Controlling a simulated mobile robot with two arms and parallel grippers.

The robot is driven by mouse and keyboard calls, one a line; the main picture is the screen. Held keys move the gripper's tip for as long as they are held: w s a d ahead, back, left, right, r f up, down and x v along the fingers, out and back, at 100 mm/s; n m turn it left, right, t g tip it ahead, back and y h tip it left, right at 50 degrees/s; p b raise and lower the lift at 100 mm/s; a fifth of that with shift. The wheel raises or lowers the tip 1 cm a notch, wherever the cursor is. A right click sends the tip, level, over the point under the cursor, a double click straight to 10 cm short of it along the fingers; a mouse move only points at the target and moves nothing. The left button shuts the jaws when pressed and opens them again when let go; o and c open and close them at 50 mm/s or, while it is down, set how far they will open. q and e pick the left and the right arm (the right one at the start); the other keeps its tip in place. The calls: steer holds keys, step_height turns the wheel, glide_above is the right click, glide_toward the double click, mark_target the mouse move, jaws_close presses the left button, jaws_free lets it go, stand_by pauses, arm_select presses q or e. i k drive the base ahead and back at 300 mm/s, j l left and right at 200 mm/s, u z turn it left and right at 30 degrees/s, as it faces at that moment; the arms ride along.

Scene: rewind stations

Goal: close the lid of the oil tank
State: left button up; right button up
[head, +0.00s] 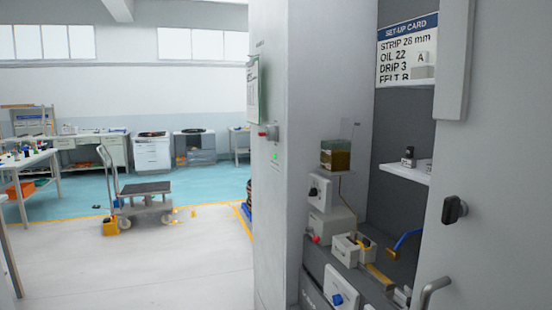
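The oil tank (336,155) is a small clear box with amber oil in its lower part and a darker band above. It sits in the open cabinet, on top of a stack of white units. A thin clear panel (350,130), which looks like its lid, stands raised above the back right of the tank. The panel is faint, and its hinge is too small to make out. Neither of my grippers is in view.
The grey cabinet wall (286,100) is left of the tank; the open door (490,150) with a black knob is at right. A shelf (405,172) holds small items. A trolley (145,188) stands on the floor at left.

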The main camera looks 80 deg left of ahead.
mark_target(347, 125)
steer(key=u, duration=2.25)
steer(key=i+j+z, duration=0.1)
steer(key=z, duration=0.35)
steer(key=i+j+z, duration=0.1)
steer(key=z, duration=0.3)
steer(key=j+z, duration=0.25)
steer(key=z, duration=0.2)
steer(key=i+j+z, duration=0.1)
steer(key=j+z, duration=0.15)
steer(key=z, duration=0.2)
